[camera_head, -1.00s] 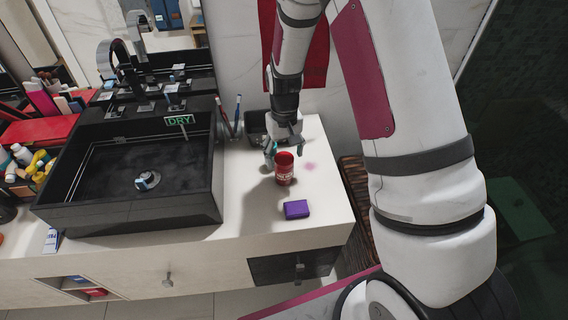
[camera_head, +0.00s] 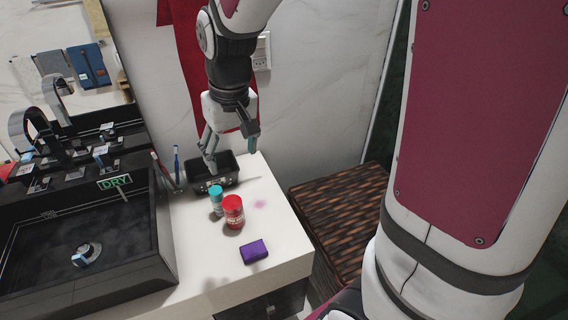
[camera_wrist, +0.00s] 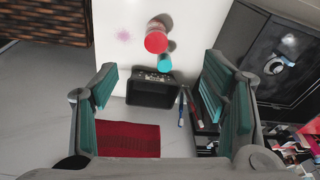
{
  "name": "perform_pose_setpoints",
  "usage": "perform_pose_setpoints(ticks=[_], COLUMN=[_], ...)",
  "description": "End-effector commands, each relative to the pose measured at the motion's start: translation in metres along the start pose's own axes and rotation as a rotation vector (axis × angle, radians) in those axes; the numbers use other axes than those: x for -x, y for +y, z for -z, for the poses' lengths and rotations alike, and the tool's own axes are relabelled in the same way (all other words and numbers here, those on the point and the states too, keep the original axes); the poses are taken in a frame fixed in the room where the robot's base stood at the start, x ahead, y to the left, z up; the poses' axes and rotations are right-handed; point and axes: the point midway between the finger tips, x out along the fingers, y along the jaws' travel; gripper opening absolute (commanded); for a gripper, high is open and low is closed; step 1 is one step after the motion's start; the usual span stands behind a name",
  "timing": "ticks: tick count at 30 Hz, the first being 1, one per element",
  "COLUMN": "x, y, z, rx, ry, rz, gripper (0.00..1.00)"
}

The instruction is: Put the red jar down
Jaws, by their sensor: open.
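The red jar (camera_head: 233,212) stands upright on the white counter (camera_head: 200,262), right beside a small teal-capped bottle (camera_head: 216,200). In the wrist view the red jar (camera_wrist: 156,40) and the teal cap (camera_wrist: 164,62) show from above, clear of my fingers. My gripper (camera_head: 232,158) is open and empty. It hangs above the counter's back end, over the black tray (camera_head: 226,174), behind and above the jar. In the wrist view its teal-padded fingers (camera_wrist: 165,105) are spread wide with nothing held between them.
A purple box (camera_head: 254,251) lies on the counter in front of the jar. The black sink (camera_head: 95,240) with its DRY sign is at left. Toothbrushes (camera_head: 170,165) stand by the tray. A woven brown box (camera_head: 345,215) is right of the counter.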

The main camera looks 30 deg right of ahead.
Motion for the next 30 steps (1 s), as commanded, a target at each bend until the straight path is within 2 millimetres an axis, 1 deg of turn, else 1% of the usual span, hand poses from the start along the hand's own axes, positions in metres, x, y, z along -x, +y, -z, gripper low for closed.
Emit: perform_pose_setpoints(ticks=[1,6,9,15,18,21,24,25,27,30], x=[0.017,0.058,0.078,0.107,0.115,0.12,0.122,0.122,0.122,0.118], y=[0.0,0.0,0.0,0.001,0.002,0.003,0.003,0.003,0.004,0.004], z=[-0.009,-0.043,-0.066,-0.113,-0.134,-0.15,-0.161,-0.163,-0.165,-0.159], rx=[0.001,0.005,0.006,0.01,0.011,0.01,0.009,0.009,0.013,0.047], ry=[0.025,0.084,0.12,0.19,0.22,0.242,0.257,0.259,0.261,0.248], rz=[0.001,0.0,-0.004,-0.017,-0.026,-0.033,-0.038,-0.039,-0.042,-0.055], gripper=[0.67,0.67,0.67,0.67,0.67,0.67,0.67,0.65,0.52,0.52])
